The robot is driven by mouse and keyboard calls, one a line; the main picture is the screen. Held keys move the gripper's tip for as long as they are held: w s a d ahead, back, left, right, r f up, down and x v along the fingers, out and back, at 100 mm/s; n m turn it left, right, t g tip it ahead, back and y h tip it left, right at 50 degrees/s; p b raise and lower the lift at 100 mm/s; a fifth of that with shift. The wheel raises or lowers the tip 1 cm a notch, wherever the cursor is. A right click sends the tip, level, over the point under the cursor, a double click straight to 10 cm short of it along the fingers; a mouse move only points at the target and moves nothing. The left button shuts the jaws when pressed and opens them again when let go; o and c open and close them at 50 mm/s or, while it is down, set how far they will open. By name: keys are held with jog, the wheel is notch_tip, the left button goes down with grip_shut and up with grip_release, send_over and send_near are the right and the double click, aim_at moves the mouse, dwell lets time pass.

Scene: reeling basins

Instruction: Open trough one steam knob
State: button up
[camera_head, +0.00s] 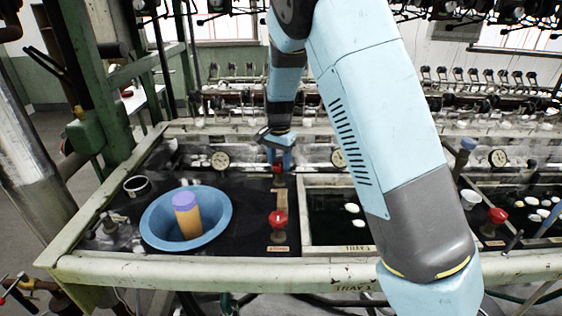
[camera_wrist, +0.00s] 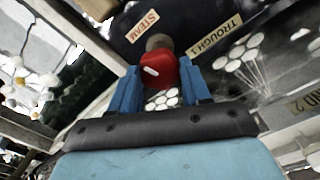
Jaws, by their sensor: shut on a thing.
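The trough one steam knob (camera_wrist: 158,73) is red with a white mark, on a brownish stem. Beside it in the wrist view are a STEAM label (camera_wrist: 145,27) and a TROUGH 1 label (camera_wrist: 214,35). My gripper (camera_wrist: 161,70) has its blue fingers on either side of the knob and is shut on it. In the head view my gripper (camera_head: 280,157) reaches down to the red knob (camera_head: 278,168) at the back of the dark panel; its fingers partly hide the knob.
A second red knob (camera_head: 278,219) stands nearer the front of the panel. A blue basin (camera_head: 155,228) holding an orange cylinder with a purple top (camera_head: 186,216) is to the left. The trough (camera_head: 318,215) with white cocoons lies right, partly behind my arm. Gauges (camera_head: 220,160) line the back.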

jog(key=n, duration=0.3)
jog(key=shift+d+n, duration=0.1)
jog(key=shift+n, duration=0.2)
jog(key=n, duration=0.3)
jog(key=shift+n, duration=0.3)
jog(key=n, duration=0.3)
jog(key=shift+n, duration=2)
jog(key=o, duration=1.1)
jog(key=shift+c, duration=0.2)
jog(key=shift+r, duration=0.1)
